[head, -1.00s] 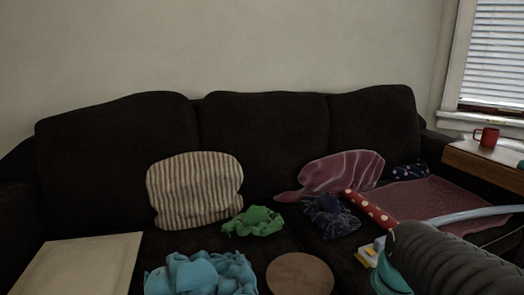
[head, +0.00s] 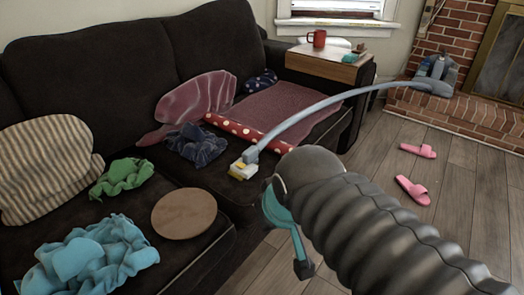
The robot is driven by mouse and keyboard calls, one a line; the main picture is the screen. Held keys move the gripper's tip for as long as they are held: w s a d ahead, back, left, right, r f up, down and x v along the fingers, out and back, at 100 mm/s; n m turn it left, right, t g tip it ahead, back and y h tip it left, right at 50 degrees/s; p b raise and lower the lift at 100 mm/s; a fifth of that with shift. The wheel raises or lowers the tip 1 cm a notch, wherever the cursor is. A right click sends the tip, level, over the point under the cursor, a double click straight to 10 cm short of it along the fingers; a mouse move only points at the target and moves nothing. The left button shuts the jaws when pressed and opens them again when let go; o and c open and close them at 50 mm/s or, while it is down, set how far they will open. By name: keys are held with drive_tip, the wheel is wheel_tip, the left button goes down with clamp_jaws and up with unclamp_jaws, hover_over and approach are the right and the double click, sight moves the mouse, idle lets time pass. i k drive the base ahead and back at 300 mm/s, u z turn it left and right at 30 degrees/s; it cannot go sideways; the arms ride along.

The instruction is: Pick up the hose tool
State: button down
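The hose tool (head: 241,170), a small white and yellow head on the end of a long grey hose (head: 330,101), lies on the front edge of the dark sofa seat. The hose arches right to a grey machine on the brick hearth. My gripper (head: 302,268) shows only in part, as a teal piece with a dark tip, below and right of the hose tool and apart from it in the picture. My dark ribbed arm hides the rest, so its opening cannot be seen.
The sofa (head: 190,60) holds a round brown board (head: 184,213), blue cloth (head: 95,258), green cloth (head: 122,177), a navy cloth (head: 196,145) and a red dotted roll (head: 234,129). Pink slippers (head: 413,190) lie on the otherwise open wood floor. A red mug (head: 318,38) stands on the armrest tray.

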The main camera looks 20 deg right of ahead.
sight(250, 158)
drive_tip(key=z, duration=0.2)
drive_tip(key=k, duration=0.5)
drive_tip(key=u, duration=0.55)
drive_tip(key=i, duration=0.8)
drive_tip(key=z, duration=1.2)
